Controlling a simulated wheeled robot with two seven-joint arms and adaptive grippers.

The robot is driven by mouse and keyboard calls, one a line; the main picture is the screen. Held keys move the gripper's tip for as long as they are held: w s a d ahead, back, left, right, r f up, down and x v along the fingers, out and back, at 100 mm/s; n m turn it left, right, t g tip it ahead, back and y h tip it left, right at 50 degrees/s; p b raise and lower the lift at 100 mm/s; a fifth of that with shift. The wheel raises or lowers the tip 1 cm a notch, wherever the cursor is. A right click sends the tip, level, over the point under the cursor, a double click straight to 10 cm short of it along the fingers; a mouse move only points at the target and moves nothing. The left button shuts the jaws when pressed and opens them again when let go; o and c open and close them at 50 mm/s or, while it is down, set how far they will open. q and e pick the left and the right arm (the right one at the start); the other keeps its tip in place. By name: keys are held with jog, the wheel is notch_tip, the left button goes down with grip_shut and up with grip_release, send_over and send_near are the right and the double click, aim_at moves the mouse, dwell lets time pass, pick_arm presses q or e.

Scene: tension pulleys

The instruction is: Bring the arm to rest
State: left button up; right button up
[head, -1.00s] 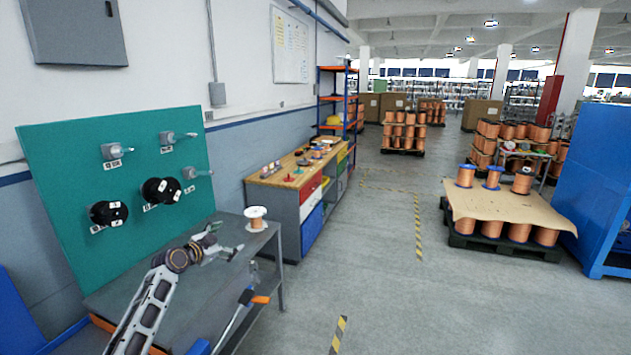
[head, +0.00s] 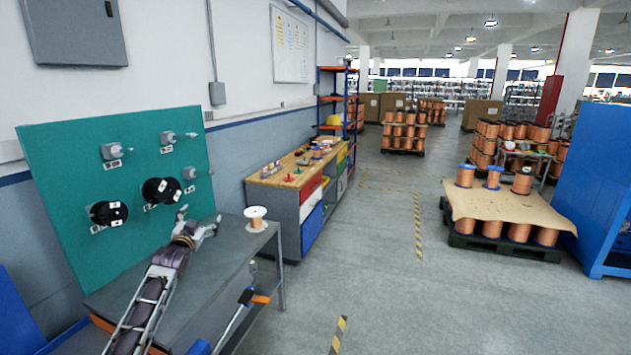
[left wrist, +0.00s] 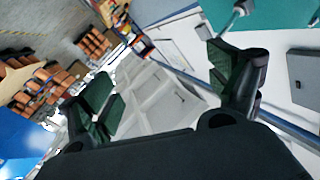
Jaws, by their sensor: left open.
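My left arm comes in from the lower left of the head view, over the grey metal table (head: 220,262). My left gripper (head: 199,218) is open and empty, its fingers pointing up, in front of the lower right part of the green board (head: 60,215). In the left wrist view the two dark fingers of the left gripper (left wrist: 168,85) stand wide apart with nothing between them. A white-flanged spool (head: 256,218) stands on the table's far right corner, to the right of the gripper and apart from it. My right gripper does not show.
Black spools (head: 108,213) and grey pulley units (head: 117,151) are on the green board, close to the left gripper. A wooden-topped workbench (head: 290,172) stands behind the table. A pallet of copper spools (head: 490,245) is at right. The middle floor is clear.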

pick_arm(q)
jog(key=s+d+f+g, duration=0.15)
jog(key=s+f, duration=0.35)
jog(key=f, duration=0.9)
jog(key=s+f+n+g, duration=0.1)
jog(key=s+f+g, duration=0.25)
jog(key=f, duration=0.95)
jog(key=s+f+g, duration=0.1)
jog(key=s+f, duration=0.4)
jog(key=f, duration=0.9)
jog(key=s+d+f+g, duration=0.3)
jog(key=s+f+g, duration=0.2)
jog(key=s+f, duration=1.55)
jog(key=s+d+f+g, duration=0.1)
jog(key=s+f, duration=0.5)
jog(key=s, duration=0.8)
jog(key=s+d+f+g, duration=0.2)
jog(key=s+f, duration=0.3)
jog(key=s, duration=0.9)
jog(key=s+d+f+g, duration=0.1)
jog(key=s+f+g, duration=0.2)
jog(key=s, duration=1.1)
notch_tip(320, 180, down, 4)
jog(key=shift+d+r+h, duration=0.2)
jog(key=shift+d+h, duration=0.1)
